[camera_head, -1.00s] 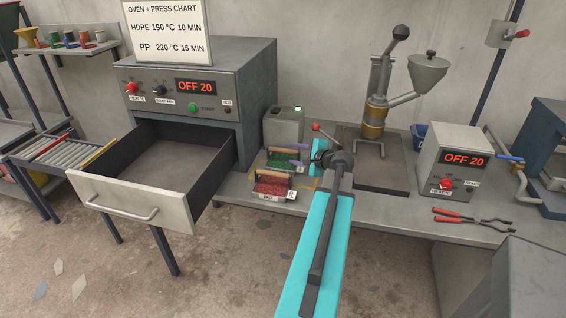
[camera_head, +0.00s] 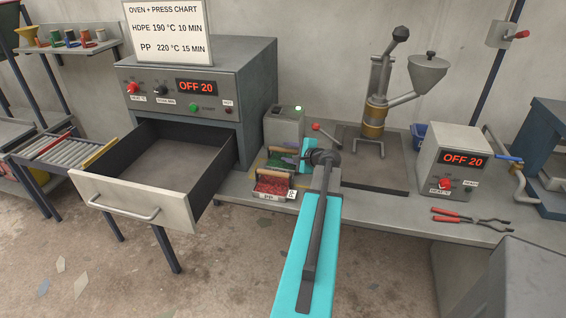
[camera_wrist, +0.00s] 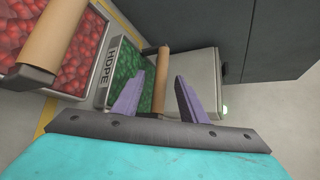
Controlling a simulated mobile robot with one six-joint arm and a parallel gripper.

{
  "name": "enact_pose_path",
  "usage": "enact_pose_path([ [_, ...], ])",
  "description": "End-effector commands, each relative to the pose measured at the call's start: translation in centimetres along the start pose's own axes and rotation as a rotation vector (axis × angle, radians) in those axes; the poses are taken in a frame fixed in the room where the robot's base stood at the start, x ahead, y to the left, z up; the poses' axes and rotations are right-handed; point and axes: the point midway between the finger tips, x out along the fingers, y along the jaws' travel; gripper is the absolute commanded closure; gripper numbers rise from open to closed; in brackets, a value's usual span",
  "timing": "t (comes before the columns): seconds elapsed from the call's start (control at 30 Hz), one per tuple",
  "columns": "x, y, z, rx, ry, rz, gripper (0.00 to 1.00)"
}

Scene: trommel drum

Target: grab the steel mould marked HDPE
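The steel mould marked HDPE (camera_wrist: 106,70) holds green flakes and has a wooden handle (camera_wrist: 161,80) across its top. It also shows in the head view (camera_head: 280,161), partly hidden behind my arm. My gripper (camera_wrist: 158,92) is open, with its two purple fingers spread either side of the line of this handle. I cannot tell whether the fingers touch it. In the head view the fingertips are hidden. A second mould, with red flakes and its own wooden handle (camera_wrist: 55,35), stands beside the HDPE mould, and it shows in front in the head view (camera_head: 272,189).
A grey box with a green light (camera_head: 284,126) stands behind the moulds. The oven (camera_head: 200,85) with its open drawer (camera_head: 120,200) is to the left. The hand press (camera_head: 375,110) and heater box (camera_head: 455,165) stand to the right, with red-handled tongs (camera_head: 470,218).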

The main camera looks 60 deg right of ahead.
Motion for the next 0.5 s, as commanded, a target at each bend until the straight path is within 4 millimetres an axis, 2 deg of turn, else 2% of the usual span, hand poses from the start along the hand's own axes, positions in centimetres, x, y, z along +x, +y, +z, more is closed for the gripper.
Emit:
enact_pose_path([
  [0.5, 4.5, -0.3, -0.1, 0.001, 0.0, 0.0, 0.61],
])
